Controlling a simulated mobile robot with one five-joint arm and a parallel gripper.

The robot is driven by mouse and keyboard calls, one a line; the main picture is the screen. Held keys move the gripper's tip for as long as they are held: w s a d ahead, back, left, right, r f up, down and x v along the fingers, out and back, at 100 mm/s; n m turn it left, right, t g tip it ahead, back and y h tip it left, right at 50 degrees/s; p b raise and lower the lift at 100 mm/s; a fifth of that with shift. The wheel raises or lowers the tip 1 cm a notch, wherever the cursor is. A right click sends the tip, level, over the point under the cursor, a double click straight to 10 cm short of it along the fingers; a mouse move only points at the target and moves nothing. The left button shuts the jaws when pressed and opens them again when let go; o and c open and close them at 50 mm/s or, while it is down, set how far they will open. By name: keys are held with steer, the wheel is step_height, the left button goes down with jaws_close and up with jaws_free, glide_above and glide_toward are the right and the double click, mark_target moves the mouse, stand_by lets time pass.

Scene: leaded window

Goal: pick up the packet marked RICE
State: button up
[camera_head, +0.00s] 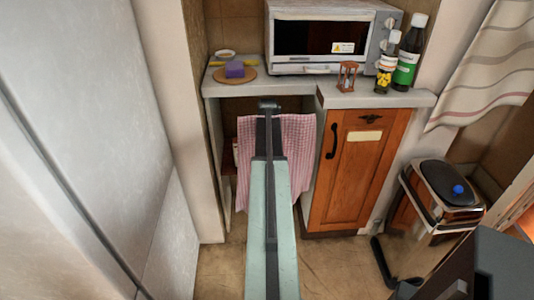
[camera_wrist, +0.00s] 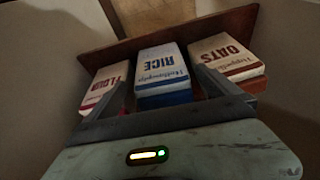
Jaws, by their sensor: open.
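In the wrist view the packet marked RICE (camera_wrist: 160,71) is pale with blue lettering and a blue lower part. It stands in the middle of a row on a brown wooden shelf (camera_wrist: 165,34). My gripper (camera_wrist: 164,84) is open, with one finger on each side of the RICE packet's near part. I cannot tell whether the fingers touch it. The packet marked FLOUR (camera_wrist: 104,88) is on the left and the packet marked OATS (camera_wrist: 224,56) is on the right, both with red lettering. In the head view the RICE packet and my fingers are hidden.
In the head view a pink checked cloth (camera_head: 299,150) hangs under the counter (camera_head: 300,92) around my arm. A microwave (camera_head: 330,38), an hourglass (camera_head: 347,76) and bottles (camera_head: 407,55) stand on top. An orange cupboard door (camera_head: 355,170) is on the right.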

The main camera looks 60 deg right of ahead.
steer(key=w+d, duration=0.2)
steer(key=d, duration=0.1)
steer(key=shift+w+d+f, duration=0.1)
steer(key=shift+d, duration=0.05)
steer(key=shift+s+a+f+b, duration=0.15)
steer(key=shift+s+a+b, duration=0.2)
steer(key=shift+b, duration=0.3)
steer(key=shift+w+a, duration=0.1)
steer(key=c, duration=2)
steer(key=shift+o, duration=0.2)
